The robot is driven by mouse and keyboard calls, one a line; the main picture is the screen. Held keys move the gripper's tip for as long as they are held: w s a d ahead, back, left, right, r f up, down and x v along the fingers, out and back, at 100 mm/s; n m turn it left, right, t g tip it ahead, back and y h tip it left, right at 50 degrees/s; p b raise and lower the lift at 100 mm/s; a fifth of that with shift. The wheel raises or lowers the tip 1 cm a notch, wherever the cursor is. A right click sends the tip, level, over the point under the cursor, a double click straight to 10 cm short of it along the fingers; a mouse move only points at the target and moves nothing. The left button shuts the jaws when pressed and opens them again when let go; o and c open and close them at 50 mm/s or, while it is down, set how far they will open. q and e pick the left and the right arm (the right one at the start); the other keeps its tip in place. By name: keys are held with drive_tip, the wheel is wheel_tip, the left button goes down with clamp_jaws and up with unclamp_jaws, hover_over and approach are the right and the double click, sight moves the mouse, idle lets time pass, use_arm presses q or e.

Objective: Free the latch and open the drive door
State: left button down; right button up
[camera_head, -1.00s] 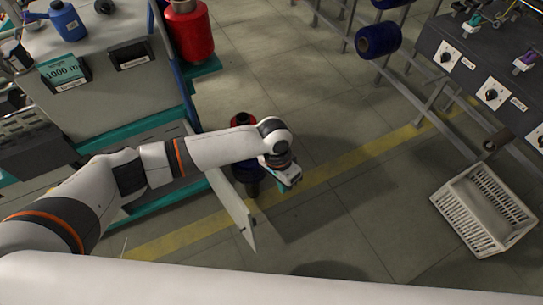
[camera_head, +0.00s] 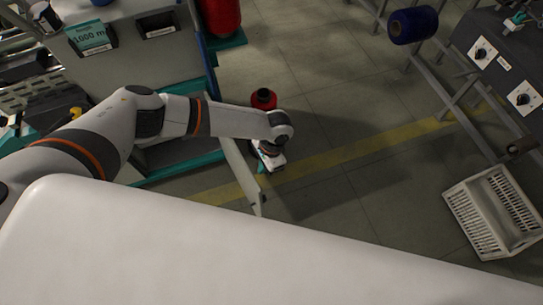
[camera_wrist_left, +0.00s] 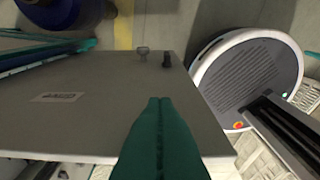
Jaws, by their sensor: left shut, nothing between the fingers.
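The drive door (camera_head: 240,178) is a pale flat panel. In the head view it stands swung out from the machine's side, seen nearly edge-on. In the left wrist view the door (camera_wrist_left: 75,105) is a broad grey panel with a small label. Two small fittings, one light (camera_wrist_left: 142,52) and one dark (camera_wrist_left: 167,60), sit by its far edge; I cannot tell which is the latch. My left gripper (camera_head: 264,168) is beside the door on its right. Its teal fingers (camera_wrist_left: 158,104) are shut and empty in front of the panel; contact cannot be told. My right gripper is out of view.
The winding machine (camera_head: 135,60) stands at left with a 1000 m display. A red bobbin (camera_head: 263,98) stands on the floor behind my left wrist. A white crate (camera_head: 490,215) and a grey rack are at right. The floor between, with its yellow line, is clear.

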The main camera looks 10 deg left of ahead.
use_arm(q)
drive_tip(key=shift+s+a, duration=0.55)
drive_tip(key=shift+s, duration=0.05)
